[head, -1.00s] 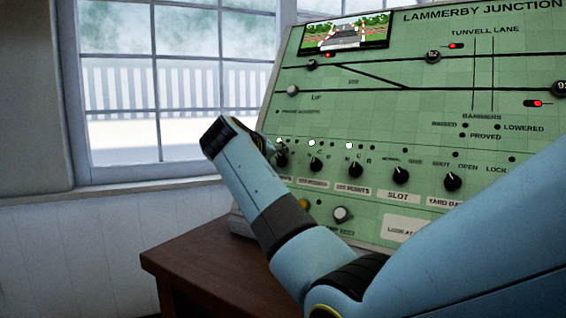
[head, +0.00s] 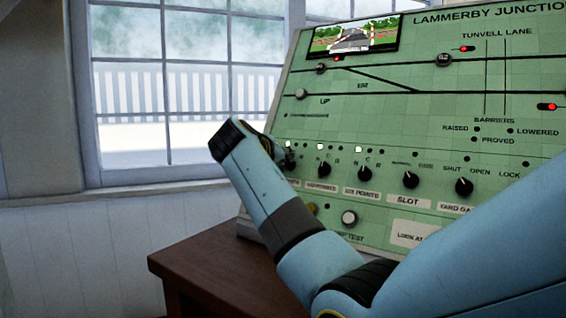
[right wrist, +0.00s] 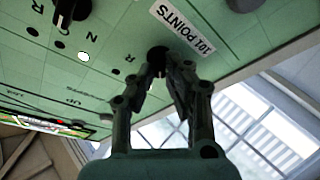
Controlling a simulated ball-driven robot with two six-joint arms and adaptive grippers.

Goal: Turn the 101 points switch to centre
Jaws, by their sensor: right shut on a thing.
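The 101 points switch (right wrist: 157,56) is a black round knob on the green panel, beside its white "101 POINTS" label (right wrist: 182,28) in the right wrist view. My right gripper (right wrist: 169,74) is shut on this knob, with its two dark fingers either side of it. My left gripper is not in view.
The 102 points switch (head: 323,169) and 103 points switch (head: 359,173) stand to the right in the same row, with lit white lamps above. The slot switch (head: 410,179) is further right. The panel stands on a brown wooden table (head: 215,268). A window (head: 180,90) is behind, left.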

